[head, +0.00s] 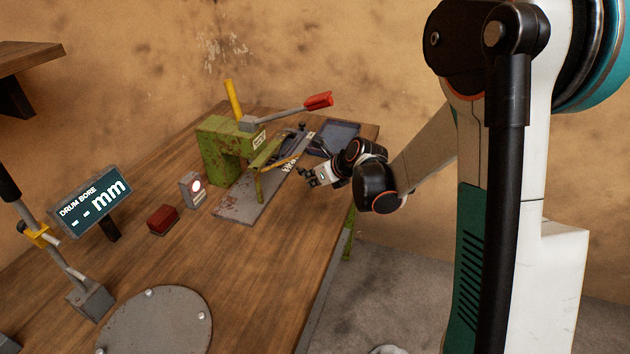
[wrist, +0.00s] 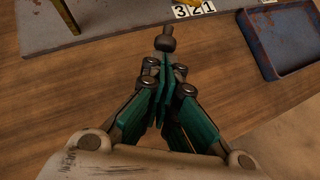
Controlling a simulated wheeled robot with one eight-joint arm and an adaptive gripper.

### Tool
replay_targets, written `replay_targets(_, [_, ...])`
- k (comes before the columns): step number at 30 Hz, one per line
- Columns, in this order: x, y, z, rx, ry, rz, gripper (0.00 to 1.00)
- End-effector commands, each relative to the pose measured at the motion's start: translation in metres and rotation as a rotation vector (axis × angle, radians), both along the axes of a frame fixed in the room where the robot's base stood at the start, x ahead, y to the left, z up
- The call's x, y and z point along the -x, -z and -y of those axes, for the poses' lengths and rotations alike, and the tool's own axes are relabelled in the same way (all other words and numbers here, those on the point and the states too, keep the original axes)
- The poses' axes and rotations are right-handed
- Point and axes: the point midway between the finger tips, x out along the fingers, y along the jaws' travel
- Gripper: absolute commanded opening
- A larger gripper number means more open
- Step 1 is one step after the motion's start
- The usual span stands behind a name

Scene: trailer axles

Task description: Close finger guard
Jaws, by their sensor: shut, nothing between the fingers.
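A green press (head: 222,145) stands on a grey rusty base plate (head: 238,205) on the bench. A green-yellow flap (head: 266,151) with a thin leg juts from its front; I take it as the finger guard, but cannot be certain. My gripper (head: 306,177) is to the right of the press, beside the plate's edge and apart from the flap. In the wrist view my gripper (wrist: 167,75) is shut and empty above the wood. A dark round knob (wrist: 165,42) shows just beyond the fingertips; I cannot tell whether they touch. A yellow-green leg (wrist: 66,17) stands at top left.
A red-handled lever (head: 318,101) reaches over the press. A blue tray (head: 333,137) lies behind my gripper, also in the wrist view (wrist: 283,74). A red block (head: 162,219), a lit button box (head: 193,188) and a display (head: 93,200) stand left.

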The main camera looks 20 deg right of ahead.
Motion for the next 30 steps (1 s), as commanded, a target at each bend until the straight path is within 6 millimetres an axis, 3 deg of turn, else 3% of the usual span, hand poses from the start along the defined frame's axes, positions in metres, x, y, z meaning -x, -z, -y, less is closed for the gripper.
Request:
replay_targets(20, [-0.013, 0.000, 0.002, 0.000, -0.085, 0.000, 0.00])
replay_targets(30, [-0.037, 0.000, 0.001, -0.001, -0.245, 0.000, 0.00])
